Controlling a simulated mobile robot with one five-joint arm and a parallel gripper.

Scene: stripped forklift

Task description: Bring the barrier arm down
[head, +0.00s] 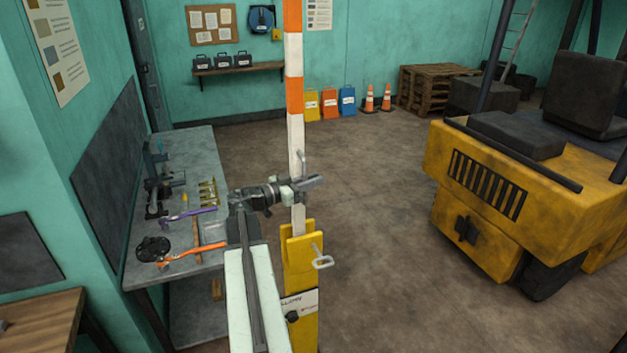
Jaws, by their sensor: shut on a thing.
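The barrier arm (294,85), striped orange and white, stands upright in the picture's middle. Its lower end sits in a yellow post (302,285). A thin grey handle (302,158) sticks out from the arm's lower white part. My gripper (308,184) is at this handle, in front of the arm, and is shut on it. The jaws hide the handle's lower part. A grey pin with a loop grip (322,262) is at the post's right side, below my gripper. I cannot tell how far it goes into the post.
A workbench (190,142) with tools stands left of the post. A yellow forklift (495,190) stands at the right. Orange cones (386,97) and a pallet stack (430,88) are at the back wall. The floor (385,190) between post and forklift is clear.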

